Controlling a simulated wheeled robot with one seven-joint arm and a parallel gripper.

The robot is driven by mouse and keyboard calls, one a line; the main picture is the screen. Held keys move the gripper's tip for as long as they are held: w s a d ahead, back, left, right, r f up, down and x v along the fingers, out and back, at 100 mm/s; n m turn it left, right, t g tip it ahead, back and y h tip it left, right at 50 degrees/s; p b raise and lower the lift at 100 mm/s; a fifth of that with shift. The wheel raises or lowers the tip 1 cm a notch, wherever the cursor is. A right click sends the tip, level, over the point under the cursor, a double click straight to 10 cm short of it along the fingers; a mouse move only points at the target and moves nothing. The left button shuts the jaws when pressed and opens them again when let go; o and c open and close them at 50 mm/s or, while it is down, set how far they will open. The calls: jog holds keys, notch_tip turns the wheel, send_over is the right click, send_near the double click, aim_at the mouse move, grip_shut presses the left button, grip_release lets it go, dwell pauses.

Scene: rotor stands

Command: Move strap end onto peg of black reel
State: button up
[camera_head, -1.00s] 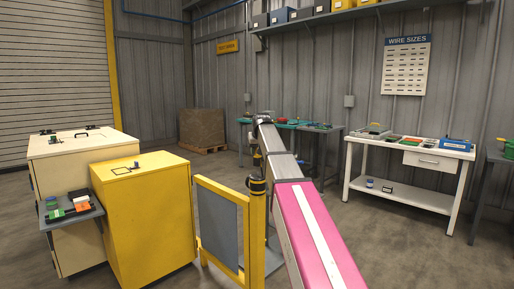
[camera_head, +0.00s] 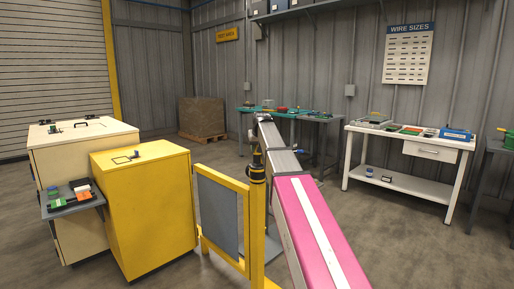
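My arm stretches forward from the bottom of the picture toward the far bench. Its far end, where my gripper (camera_head: 262,117) is, shows small, and I cannot make out the fingers. I cannot pick out the strap end, the black reel or its peg; they are too small or hidden.
A yellow cabinet (camera_head: 150,215) and a cream cabinet (camera_head: 80,150) stand at the left, with a small grey shelf (camera_head: 78,206) holding parts. A yellow barrier (camera_head: 222,220) stands beside my arm. A teal-topped bench (camera_head: 325,118) is behind; a white bench (camera_head: 408,145) is at the right.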

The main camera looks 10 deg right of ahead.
jog(key=shift+f, duration=0.45)
dwell(0.4)
jog(key=o, duration=1.1)
jog(key=v, duration=1.1)
jog(key=s+f+g, duration=0.1)
jog(key=s+f, duration=0.3)
jog(key=f, duration=0.6)
jog(key=s+f+g, duration=0.1)
jog(key=s+f, duration=0.4)
jog(key=f, duration=0.5)
jog(key=s+f+g, duration=0.1)
jog(key=s+f, duration=0.3)
jog(key=f, duration=0.6)
jog(key=s+f+g, duration=0.1)
jog(key=s+f, duration=0.5)
jog(key=s+f+g, duration=0.1)
jog(key=s+f, duration=0.6)
jog(key=s+f+m+g, duration=0.1)
jog(key=s+f, duration=0.5)
jog(key=shift+s+a+f, duration=0.15)
jog(key=shift+s+f, duration=0.05)
jog(key=shift+s, duration=0.15)
